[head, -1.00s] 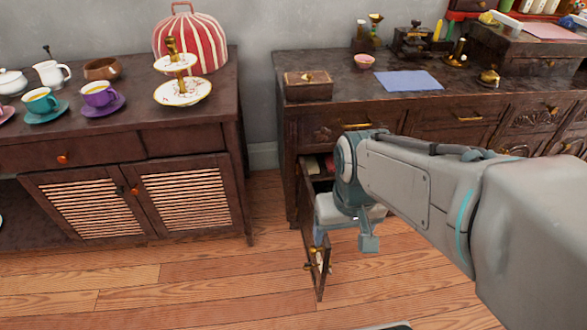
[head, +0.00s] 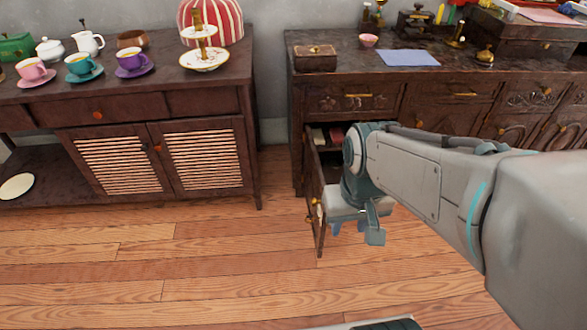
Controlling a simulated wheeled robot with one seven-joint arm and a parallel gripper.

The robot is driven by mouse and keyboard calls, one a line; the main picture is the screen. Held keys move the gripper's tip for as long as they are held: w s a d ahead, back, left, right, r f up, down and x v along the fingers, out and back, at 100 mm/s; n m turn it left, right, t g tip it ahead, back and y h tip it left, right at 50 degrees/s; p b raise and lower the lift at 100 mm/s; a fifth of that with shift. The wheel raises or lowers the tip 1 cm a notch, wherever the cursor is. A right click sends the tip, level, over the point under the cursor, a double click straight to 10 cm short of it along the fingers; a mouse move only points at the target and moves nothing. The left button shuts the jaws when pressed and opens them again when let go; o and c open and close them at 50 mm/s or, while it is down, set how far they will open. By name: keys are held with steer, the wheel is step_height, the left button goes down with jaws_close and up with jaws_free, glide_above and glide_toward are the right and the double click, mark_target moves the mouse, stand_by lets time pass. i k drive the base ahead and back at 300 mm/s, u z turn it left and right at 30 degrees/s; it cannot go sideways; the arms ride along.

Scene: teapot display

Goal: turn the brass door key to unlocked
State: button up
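The dark wooden cabinet on the right has a narrow door (head: 316,225) standing open, seen nearly edge-on. Small brass fittings (head: 316,204) show on this door, one above the other. They are too small for me to tell which is the key or how it is turned. My gripper (head: 355,232) hangs just right of the open door, pointing down, low in front of the cabinet. A gap to the fittings seems to show. I see nothing held, but the fingers are partly hidden by their own body, and their opening is unclear.
A left cabinet (head: 215,105) with two slatted doors carries cups, a teapot and a tiered stand (head: 204,60). A small wooden box (head: 315,58) and a blue cloth (head: 408,58) lie on the right cabinet. The wooden floor (head: 200,270) in front is clear.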

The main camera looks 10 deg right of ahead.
mark_target(312, 219)
steer(key=u, duration=0.5)
steer(key=i, duration=0.6)
steer(key=z, duration=0.55)
steer(key=k, duration=0.55)
steer(key=z, duration=0.65)
steer(key=k, duration=1.1)
steer(key=u, duration=0.2)
steer(key=i, duration=0.55)
steer(key=u, duration=0.75)
steer(key=i, duration=1.05)
steer(key=z, duration=0.35)
